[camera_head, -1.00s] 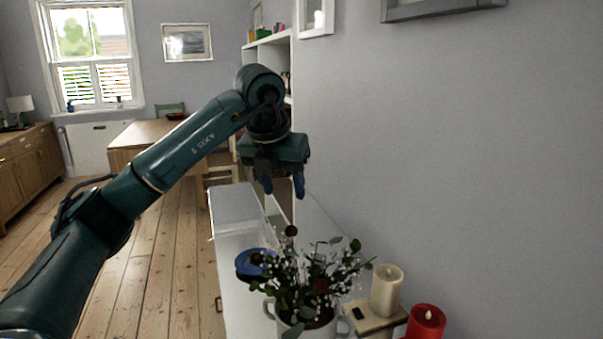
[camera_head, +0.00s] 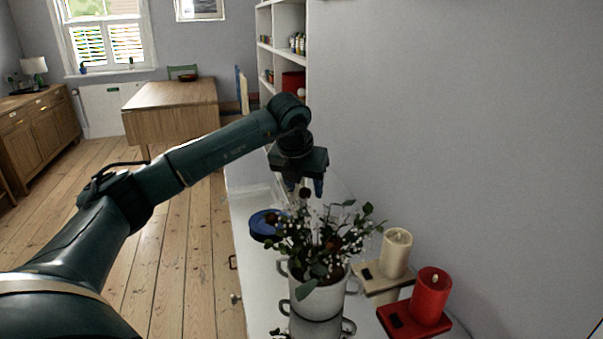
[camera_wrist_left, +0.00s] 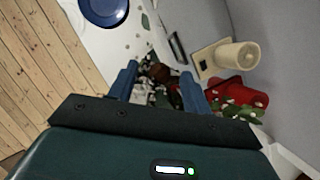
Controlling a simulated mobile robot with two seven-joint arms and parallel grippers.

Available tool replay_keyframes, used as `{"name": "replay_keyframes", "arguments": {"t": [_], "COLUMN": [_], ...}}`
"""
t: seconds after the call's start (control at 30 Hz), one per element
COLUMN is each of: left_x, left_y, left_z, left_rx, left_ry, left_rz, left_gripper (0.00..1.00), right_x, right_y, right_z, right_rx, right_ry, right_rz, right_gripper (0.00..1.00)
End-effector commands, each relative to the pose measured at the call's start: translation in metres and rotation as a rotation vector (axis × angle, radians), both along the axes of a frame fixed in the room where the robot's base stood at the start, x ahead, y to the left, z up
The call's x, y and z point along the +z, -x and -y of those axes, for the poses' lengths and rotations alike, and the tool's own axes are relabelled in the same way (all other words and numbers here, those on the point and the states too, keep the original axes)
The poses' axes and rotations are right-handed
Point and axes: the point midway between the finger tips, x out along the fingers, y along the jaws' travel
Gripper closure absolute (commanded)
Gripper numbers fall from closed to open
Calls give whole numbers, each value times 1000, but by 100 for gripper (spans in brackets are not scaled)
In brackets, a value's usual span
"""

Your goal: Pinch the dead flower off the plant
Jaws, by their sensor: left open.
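The plant (camera_head: 318,240) has dark leaves, small white blossoms and a few dark brownish-red heads, and stands in a white handled pot (camera_head: 312,293). The tallest brownish head (camera_head: 305,193) rises at the top; I cannot tell for sure whether it is the dead flower. My left gripper (camera_head: 305,186) points down just above the plant, open. In the left wrist view a brownish-red head (camera_wrist_left: 160,72) appears between the spread blue fingertips (camera_wrist_left: 160,69), with no visible grip on it. The stem is hidden there. My right gripper is out of view.
A cream candle (camera_head: 397,253) and a red candle (camera_head: 431,297) on holders stand right of the pot. A blue round dish (camera_head: 263,226) lies behind it on the white cabinet (camera_head: 244,202). The wall is close on the right; floorboards are clear on the left.

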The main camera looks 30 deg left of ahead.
Motion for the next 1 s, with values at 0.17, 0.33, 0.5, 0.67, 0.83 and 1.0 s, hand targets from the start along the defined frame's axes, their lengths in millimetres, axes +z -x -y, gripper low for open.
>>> {"name": "replay_keyframes", "arguments": {"t": [0.17,0.33,0.5,0.67,0.83,1.0], "left_x": [-3,-3,-3,-3,-3,-2], "left_y": [-1,-1,-1,-1,-1,-1], "left_z": [0,0,0,0,0,0], "left_rx": [0,0,0,0,0,0], "left_ry": [1,1,1,1,1,1], "left_rz": [0,0,0,0,0,0], "left_gripper": [51,53,66,80,93,100], "right_x": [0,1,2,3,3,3], "right_y": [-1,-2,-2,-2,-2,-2], "right_z": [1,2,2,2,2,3], "right_rx": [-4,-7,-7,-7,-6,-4], "right_ry": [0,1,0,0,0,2], "right_rz": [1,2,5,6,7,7], "right_gripper": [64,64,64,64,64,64]}}
